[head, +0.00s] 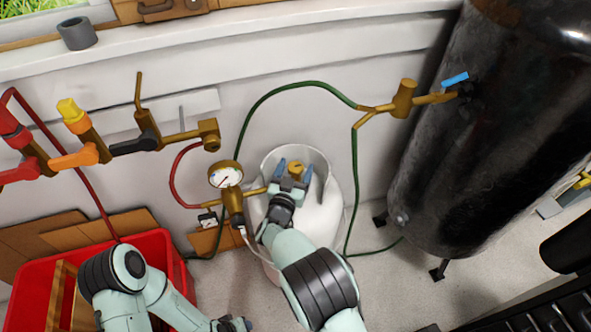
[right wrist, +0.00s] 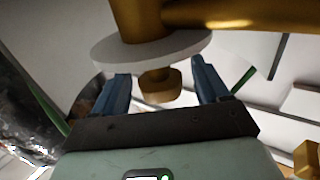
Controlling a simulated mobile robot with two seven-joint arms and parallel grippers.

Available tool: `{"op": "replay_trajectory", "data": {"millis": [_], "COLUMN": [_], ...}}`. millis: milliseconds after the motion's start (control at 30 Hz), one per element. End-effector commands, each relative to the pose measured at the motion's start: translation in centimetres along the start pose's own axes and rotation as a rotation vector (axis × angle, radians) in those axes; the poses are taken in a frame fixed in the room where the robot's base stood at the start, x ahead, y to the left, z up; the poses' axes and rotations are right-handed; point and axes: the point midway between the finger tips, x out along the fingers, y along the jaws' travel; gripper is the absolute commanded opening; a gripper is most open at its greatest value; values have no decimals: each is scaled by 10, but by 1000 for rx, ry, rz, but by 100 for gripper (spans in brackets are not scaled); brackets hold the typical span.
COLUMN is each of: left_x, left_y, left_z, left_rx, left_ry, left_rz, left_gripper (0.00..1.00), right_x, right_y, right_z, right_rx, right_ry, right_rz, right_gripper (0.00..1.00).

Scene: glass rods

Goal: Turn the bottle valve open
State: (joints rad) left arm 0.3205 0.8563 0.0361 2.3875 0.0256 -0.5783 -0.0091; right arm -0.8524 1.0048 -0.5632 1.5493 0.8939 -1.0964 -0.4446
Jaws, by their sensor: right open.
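The white gas bottle (head: 322,212) stands on the floor by the wall. Its brass valve (head: 296,167) is at the top, inside the white collar. My right gripper (head: 293,172) is open over the bottle top, its blue fingers on either side of the valve. In the right wrist view, a small brass knob (right wrist: 160,86) sits between the open fingers, with gaps on both sides. A pale disc (right wrist: 150,49) and a brass stem are beyond it. My left gripper (head: 236,324) is low at the bottom edge, away from the bottle; its jaws are not clear.
A brass regulator with a round gauge (head: 226,175) is left of the bottle. A green hose (head: 290,87) arches over it to a brass fitting by the black tank (head: 490,130). A red crate (head: 30,292) stands at lower left. Several coloured-handled valves (head: 75,158) line the wall.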

Motion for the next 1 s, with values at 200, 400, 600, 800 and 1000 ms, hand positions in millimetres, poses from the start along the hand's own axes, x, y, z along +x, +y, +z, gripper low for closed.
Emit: {"op": "replay_trajectory", "data": {"millis": [200, 400, 600, 800, 1000], "left_x": [1, 1, 1, 0, 0], "left_y": [0, 0, 0, 0, 0], "left_z": [-2, -2, -2, -1, -1], "left_rx": [0, 0, 0, 0, 0], "left_ry": [5, 5, 5, 4, 2], "left_rz": [0, 0, 0, 0, 0], "left_gripper": [43, 43, 43, 43, 43], "right_x": [4, 4, 4, 4, 4], "right_y": [0, 0, 0, 1, 2], "right_z": [0, 0, 0, -1, -1], "right_rx": [-1, 0, 0, 0, 0], "right_ry": [0, 0, 0, 0, 0], "right_rz": [0, 0, -1, -29, -123], "right_gripper": [75, 49, 24, 24, 24]}}
